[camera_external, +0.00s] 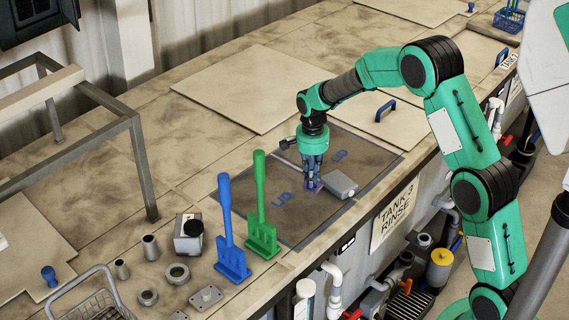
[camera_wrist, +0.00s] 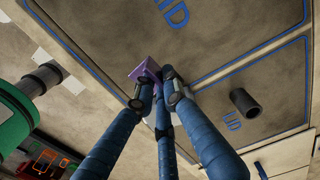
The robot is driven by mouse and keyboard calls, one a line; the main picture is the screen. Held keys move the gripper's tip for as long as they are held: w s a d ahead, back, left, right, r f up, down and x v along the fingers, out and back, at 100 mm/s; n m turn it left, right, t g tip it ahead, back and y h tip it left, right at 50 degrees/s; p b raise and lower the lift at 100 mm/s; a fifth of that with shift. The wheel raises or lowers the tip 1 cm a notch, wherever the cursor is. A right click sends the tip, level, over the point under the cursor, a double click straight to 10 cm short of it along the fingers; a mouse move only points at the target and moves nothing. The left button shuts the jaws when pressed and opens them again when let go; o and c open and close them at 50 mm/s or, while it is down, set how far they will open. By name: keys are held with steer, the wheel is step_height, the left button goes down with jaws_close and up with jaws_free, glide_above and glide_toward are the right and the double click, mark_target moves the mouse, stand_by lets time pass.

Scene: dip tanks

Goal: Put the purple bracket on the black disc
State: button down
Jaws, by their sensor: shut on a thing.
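The purple bracket (camera_external: 317,190) is low over the brown tank lid, between my gripper's fingers; I cannot tell whether it touches the lid. In the wrist view the bracket (camera_wrist: 147,67) shows as a small purple plate at the fingertips. My gripper (camera_external: 313,183) points down and is shut on it; its blue fingers (camera_wrist: 158,88) close around the bracket and hide part of it.
A grey block (camera_external: 341,183) is just right of my gripper. Blue (camera_external: 229,235) and green (camera_external: 261,215) brushes stand to the left. A blue lid handle (camera_external: 385,109) rises behind to the right.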

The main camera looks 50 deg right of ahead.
steer(key=w+a+r+n+p, duration=0.1)
steer(key=w+a+r+n, duration=0.15)
steer(key=a, duration=0.35)
steer(key=w+a+r+n, duration=0.2)
steer(key=w+a+n, duration=0.2)
steer(key=a, duration=0.1)
step_height(320, 180, up, 10)
steer(key=n+p, duration=0.2)
steer(key=n, duration=1.3)
glide_above(190, 228)
steer(key=shift+w+r+m, duration=0.1)
steer(key=shift+r+m, duration=0.1)
steer(key=shift+m, duration=0.05)
steer(key=shift+f+p, duration=0.3)
steer(key=shift+f, duration=2.85)
steer(key=shift+f, duration=1.85)
steer(key=shift+f, duration=0.1)
